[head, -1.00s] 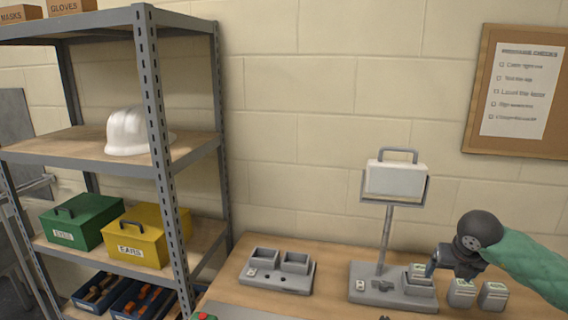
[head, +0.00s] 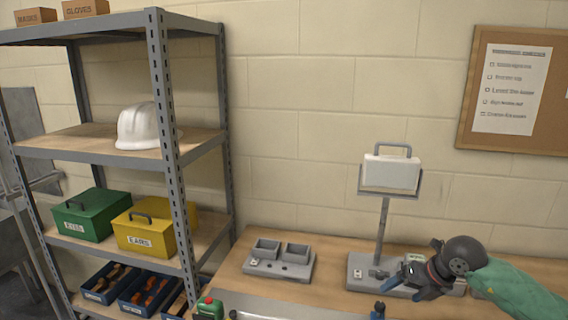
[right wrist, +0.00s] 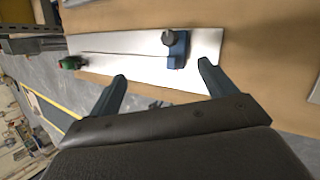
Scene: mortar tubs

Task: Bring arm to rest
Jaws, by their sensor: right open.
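My right gripper (head: 402,274) is in front of the grey stand's base at the right of the bench in the head view, with my green-sleeved arm coming in from the right. It also shows in the right wrist view (right wrist: 163,72), with its two fingers spread apart and nothing between them. Beyond the fingers in that view are a pale plate (right wrist: 130,44) and a blue block with a grey knob (right wrist: 176,50). My left gripper is in neither view.
The grey stand (head: 384,232) holds a white case (head: 391,172). A grey two-cup holder (head: 279,262) sits on the bench, with bare wood between it and the stand. A metal shelf (head: 166,130) stands at the left. A green and red device (head: 208,308) is at the bench front.

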